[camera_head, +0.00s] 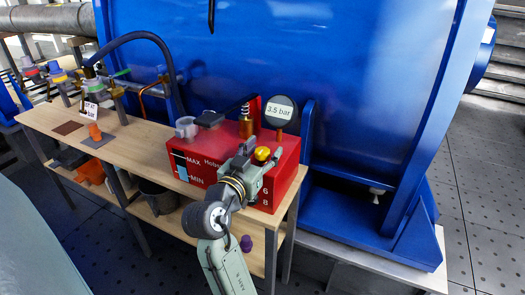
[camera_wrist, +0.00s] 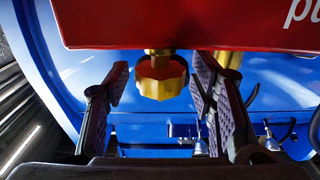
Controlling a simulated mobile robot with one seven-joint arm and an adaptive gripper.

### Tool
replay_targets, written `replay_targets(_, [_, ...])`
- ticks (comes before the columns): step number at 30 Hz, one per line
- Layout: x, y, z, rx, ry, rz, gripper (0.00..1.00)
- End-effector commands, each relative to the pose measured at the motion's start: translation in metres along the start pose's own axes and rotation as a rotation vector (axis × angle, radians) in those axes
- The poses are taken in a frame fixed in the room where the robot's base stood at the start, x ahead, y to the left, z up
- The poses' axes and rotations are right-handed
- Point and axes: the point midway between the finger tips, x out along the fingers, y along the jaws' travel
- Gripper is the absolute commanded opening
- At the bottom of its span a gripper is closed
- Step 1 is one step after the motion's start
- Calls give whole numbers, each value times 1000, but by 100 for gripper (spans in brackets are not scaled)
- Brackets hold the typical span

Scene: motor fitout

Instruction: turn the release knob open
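A yellow knob (camera_head: 262,153), which I take for the release knob, sits on the right part of the red pump box (camera_head: 208,172). In the wrist view a gold, faceted knob (camera_wrist: 161,77) shows on a short stem beside the red box's edge. My gripper (camera_head: 252,158) is at the right end of the box, close to the yellow knob. In the wrist view my gripper (camera_wrist: 160,70) is open, with one dark finger on each side of the gold knob. Gaps show on both sides, so the fingers do not touch it. The exact depth between fingertips and knob is unclear.
A grey cup (camera_head: 186,127) sits at the box's left. The wooden bench (camera_head: 137,138) carries valves and a hose farther left. A large blue housing (camera_head: 340,65) stands behind.

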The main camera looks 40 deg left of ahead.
Motion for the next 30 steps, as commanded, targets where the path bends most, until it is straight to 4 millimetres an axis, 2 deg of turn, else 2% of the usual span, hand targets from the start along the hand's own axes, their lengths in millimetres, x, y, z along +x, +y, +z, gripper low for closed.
replay_targets(2, [0, 0, 0, 0, 0, 0, 45])
replay_targets(21, [0, 0, 0, 0, 0, 0, 2])
replay_targets(30, [0, 0, 0, -1, -1, -36, 2])
